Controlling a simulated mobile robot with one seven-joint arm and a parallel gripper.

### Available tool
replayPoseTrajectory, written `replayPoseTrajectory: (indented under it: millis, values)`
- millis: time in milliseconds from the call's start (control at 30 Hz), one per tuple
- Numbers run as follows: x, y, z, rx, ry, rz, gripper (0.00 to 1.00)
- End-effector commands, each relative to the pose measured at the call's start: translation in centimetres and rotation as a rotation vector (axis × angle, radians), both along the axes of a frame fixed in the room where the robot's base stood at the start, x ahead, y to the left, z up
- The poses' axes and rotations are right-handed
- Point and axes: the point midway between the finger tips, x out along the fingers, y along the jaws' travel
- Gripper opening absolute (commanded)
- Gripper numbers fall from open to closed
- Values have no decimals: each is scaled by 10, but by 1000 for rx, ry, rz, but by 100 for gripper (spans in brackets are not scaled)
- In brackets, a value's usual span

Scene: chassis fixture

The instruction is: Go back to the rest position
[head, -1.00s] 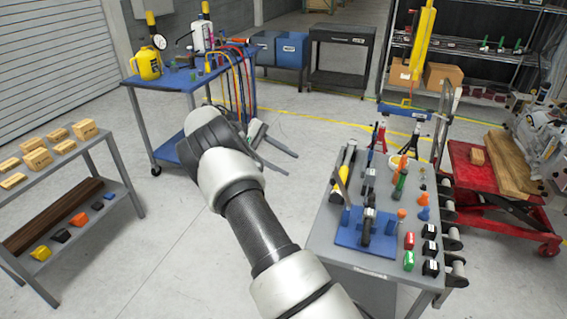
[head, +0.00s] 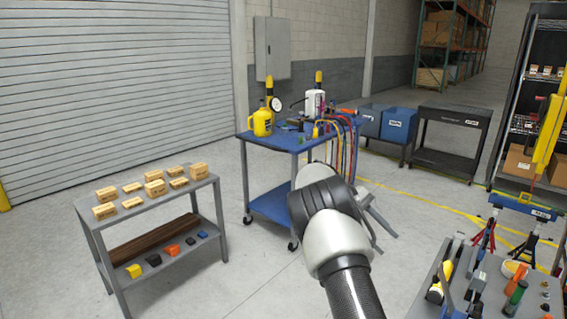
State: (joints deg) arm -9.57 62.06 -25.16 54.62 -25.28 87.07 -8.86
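My arm reaches up from the bottom of the head view, with its dark and white wrist in front of the blue cart. My gripper (head: 388,220) shows partly past the right side of the wrist. Two grey fingers stick out to the lower right with a gap between them, and I see nothing held in them. The wrist hides the gripper's base. The gripper appears over the floor, between the blue cart (head: 270,141) and the tool bench (head: 425,300).
A grey shelf (head: 146,214) with small boxes stands at left. The blue cart carries a yellow jug (head: 262,122) and hoses. The tool bench at lower right holds upright tools. A black cart (head: 455,115) stands behind. Open floor (head: 235,280) lies between shelf and arm.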

Motion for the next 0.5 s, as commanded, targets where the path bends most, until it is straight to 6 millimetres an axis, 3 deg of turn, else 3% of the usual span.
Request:
replayPoseTrajectory:
  millis: [33,267,500]
  values:
    - [-6,0,21,40,-39,-15,38]
    - [-53,25,94,274,-235,-57,38]
    - [-120,72,158,495,-446,-54,38]
